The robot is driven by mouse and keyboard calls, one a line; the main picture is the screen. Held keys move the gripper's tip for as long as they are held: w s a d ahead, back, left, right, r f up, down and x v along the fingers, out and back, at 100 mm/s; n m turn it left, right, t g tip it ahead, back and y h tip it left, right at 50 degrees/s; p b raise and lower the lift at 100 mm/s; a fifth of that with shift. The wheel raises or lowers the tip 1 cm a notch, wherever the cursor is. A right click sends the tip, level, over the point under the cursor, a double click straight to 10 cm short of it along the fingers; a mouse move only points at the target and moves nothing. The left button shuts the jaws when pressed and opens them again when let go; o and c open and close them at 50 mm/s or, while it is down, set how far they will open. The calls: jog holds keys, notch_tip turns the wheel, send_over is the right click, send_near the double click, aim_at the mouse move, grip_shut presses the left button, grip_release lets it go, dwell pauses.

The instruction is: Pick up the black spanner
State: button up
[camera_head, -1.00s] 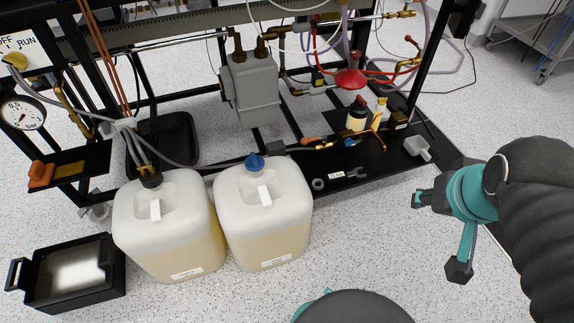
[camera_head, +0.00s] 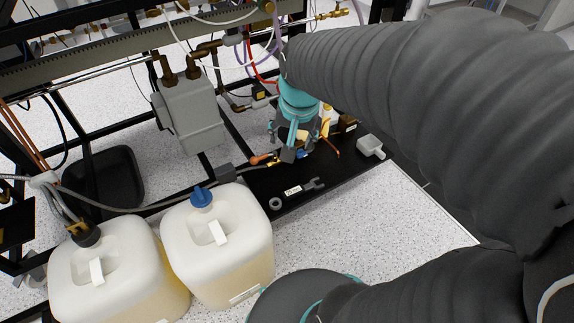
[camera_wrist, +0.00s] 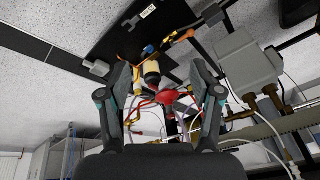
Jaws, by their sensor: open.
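The black spanner (camera_head: 315,184) lies flat on the black base plate (camera_head: 345,181). Its grey ring end and open jaw show, with a white label between them; the dark handle blends into the plate. My gripper (camera_head: 284,143) is open and empty, apart from the spanner and farther back, by the bottles and hoses. In the wrist view my gripper (camera_wrist: 163,76) has its fingers wide apart, with a bottle and a red funnel seen between them.
Two large canisters, one with a blue cap (camera_head: 202,196), stand on the floor left of the spanner. A grey box (camera_head: 190,112) hangs on the frame behind. An orange-handled valve (camera_head: 262,159) sits behind the spanner.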

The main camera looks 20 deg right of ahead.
jog(key=w+d+f+m+g+b, duration=0.15)
jog(key=w+d+f+m, duration=0.25)
jog(key=w+f, duration=0.5)
jog(key=m+g+b, duration=0.2)
jog(key=m+b, duration=0.1)
jog(key=m, duration=0.4)
send_over(299, 188)
jog(key=f, duration=2.7)
jog(key=shift+s+a+f, duration=0.1)
jog(key=shift+s+f, duration=0.05)
jog(key=shift+s, duration=0.05)
jog(key=shift+w+f, duration=0.15)
jog(key=shift+f, duration=3)
grip_shut()
